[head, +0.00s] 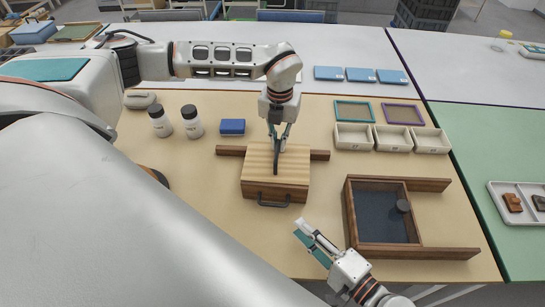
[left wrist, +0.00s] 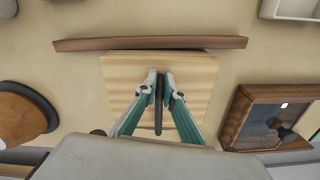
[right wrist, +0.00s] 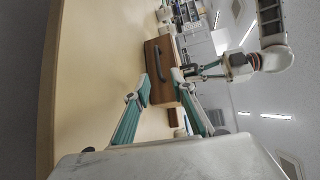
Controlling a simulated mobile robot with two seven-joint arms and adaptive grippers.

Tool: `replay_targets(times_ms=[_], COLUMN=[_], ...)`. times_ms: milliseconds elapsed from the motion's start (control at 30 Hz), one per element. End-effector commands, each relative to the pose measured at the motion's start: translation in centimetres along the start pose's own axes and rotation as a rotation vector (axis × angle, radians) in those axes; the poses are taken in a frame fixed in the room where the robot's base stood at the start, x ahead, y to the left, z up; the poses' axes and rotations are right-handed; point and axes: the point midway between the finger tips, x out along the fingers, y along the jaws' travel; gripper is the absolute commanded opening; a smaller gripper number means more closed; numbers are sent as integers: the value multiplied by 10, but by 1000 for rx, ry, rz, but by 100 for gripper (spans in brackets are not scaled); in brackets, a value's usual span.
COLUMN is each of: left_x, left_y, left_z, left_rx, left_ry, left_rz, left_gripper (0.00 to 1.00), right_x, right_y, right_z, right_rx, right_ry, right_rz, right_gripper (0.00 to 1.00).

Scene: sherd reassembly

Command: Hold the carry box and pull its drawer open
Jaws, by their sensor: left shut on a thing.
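The carry box (head: 292,172) is a light striped wooden box standing on the tan table in the head view. A dark bar handle runs across its top, and my left gripper (head: 278,142) is shut on that handle from above. In the left wrist view the fingers (left wrist: 160,78) meet on the bar handle (left wrist: 158,115). The drawer pull (head: 273,203) is a dark bow on the box's near face; it also shows in the right wrist view (right wrist: 157,60). The drawer looks closed. My right gripper (head: 308,238) is open and empty, in front of the box and to its right, apart from the pull.
A wooden rail (head: 319,155) lies behind the box. A wooden-walled tray (head: 430,253) with a dark floor and round knob stands to the right.

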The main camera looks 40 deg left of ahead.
Motion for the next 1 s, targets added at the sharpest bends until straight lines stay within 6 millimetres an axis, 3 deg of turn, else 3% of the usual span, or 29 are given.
replay_targets(times_ms=[267, 700, 1000], left_x=[1, 1, 1], left_y=[-1, 0, 0], left_z=[1, 1, 1], left_rx=[4, 4, 4], left_ry=[-4, -4, -3], left_rz=[-2, -1, -1], left_gripper=[0, 0, 0], right_x=[24, 102, 121], right_y=[4, 5, 5], right_z=[4, 5, 5], right_rx=[27, 27, 25], right_ry=[-10, -8, -8], right_rz=[7, 7, 8], right_gripper=[24, 24, 24])
